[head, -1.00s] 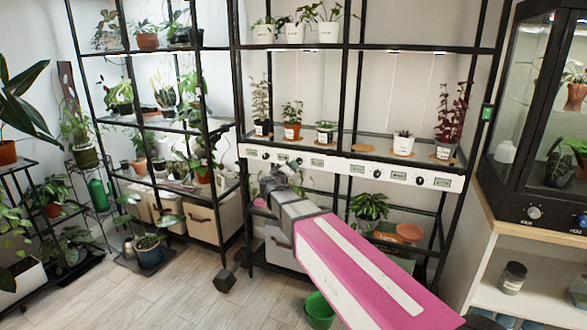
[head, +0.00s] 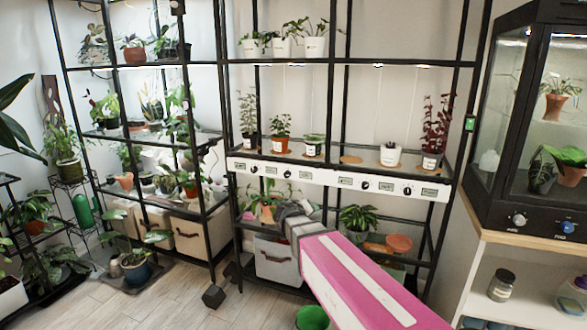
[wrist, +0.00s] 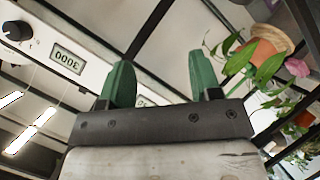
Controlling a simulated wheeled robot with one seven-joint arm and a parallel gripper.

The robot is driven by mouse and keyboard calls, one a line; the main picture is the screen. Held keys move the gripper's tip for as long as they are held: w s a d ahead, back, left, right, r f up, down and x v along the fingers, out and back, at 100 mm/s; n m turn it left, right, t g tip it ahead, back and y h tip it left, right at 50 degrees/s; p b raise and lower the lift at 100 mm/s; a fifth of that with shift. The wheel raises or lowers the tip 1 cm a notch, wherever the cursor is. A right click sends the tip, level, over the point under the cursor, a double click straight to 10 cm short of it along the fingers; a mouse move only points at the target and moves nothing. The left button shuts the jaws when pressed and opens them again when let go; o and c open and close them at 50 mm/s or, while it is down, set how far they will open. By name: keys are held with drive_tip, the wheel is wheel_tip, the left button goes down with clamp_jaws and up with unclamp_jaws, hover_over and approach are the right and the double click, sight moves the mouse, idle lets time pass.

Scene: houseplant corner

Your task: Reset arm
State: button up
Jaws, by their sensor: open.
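My gripper (wrist: 160,80) is open in the wrist view, its two green fingers apart with nothing between them. The wrist view is rolled over, with a display on the white control strip (wrist: 52,50) reading upside down. In the head view, my pink and white arm reaches up from the bottom right, and its grey wrist end is below the white control strip (head: 333,182) of the middle rack. The fingers cannot be made out there. A terracotta pot with a leafy plant (wrist: 268,42) is near the right finger in the wrist view; I cannot tell the gap.
Several potted plants stand on the middle rack, with an empty cork coaster (head: 351,160) among them. Below are a fabric bin (head: 275,262) and a green bucket (head: 312,318). A black glass cabinet (head: 520,195) stands at right. Bare wooden floor (head: 160,300) lies at lower left.

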drive_tip(key=s+d+f+m+g+y, duration=0.2)
drive_tip(key=s+d+f+g+y, duration=0.1)
drive_tip(key=s+d+f+g, duration=0.2)
drive_tip(key=s+d+f+m+g+y, duration=0.1)
drive_tip(key=s+d+f+g+y, duration=0.3)
drive_tip(key=s+d+f, duration=0.5)
drive_tip(key=s+f+g, duration=0.2)
drive_tip(key=s+f, duration=0.2)
drive_tip(key=s, duration=0.2)
drive_tip(key=shift+s+m, duration=0.25)
drive_tip(key=shift+m, duration=0.15)
